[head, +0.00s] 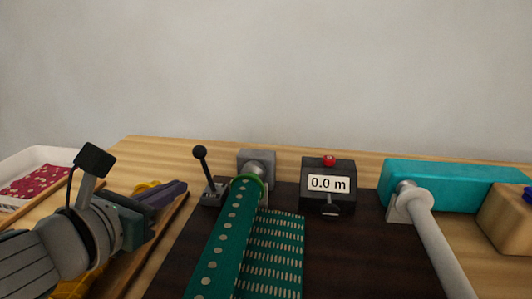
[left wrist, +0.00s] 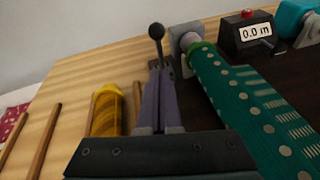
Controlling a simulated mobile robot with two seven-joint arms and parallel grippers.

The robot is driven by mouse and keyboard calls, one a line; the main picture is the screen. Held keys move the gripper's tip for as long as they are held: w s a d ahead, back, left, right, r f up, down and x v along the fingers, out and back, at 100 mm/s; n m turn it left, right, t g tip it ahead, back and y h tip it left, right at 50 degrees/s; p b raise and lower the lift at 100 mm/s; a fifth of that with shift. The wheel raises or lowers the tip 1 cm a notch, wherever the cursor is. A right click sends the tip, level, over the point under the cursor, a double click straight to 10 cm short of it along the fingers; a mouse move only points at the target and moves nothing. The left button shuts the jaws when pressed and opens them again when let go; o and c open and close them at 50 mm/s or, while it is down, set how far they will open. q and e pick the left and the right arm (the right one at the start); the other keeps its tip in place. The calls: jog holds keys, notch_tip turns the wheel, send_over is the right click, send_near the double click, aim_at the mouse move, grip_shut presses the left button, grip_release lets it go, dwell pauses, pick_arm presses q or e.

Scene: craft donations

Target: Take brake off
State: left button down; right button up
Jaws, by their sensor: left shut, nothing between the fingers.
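The brake lever, a thin grey rod with a black ball knob (head: 200,152), rises from a small grey base (head: 212,193) at the back of the dark board. It leans a little to the left in the head view. My left gripper (head: 182,186) is shut and empty, to the left of the lever and pointing towards its base. In the left wrist view the knob (left wrist: 156,31) stands just beyond the closed fingertips (left wrist: 159,68), which partly cover the lever's lower part. I cannot tell whether they touch it. My right gripper is not in view.
A black counter (head: 328,205) reads 0.0 m and has a red button (head: 329,160). A grey bar (head: 440,240) and teal box (head: 460,188) stand right. A yellow roll (left wrist: 106,112) lies left.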

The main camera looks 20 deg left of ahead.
aim_at(201, 161)
pick_arm(q)
jog(key=shift+w+r+p, duration=0.15)
jog(key=shift+w+r, duration=0.15)
jog(key=shift+w, duration=0.35)
jog(key=shift+w+r+p, duration=0.2)
jog(key=shift+w+r, duration=0.1)
jog(key=shift+w, duration=0.4)
jog(key=shift+w+r+p, duration=0.15)
jog(key=shift+w+r, duration=0.15)
jog(key=shift+w, duration=0.35)
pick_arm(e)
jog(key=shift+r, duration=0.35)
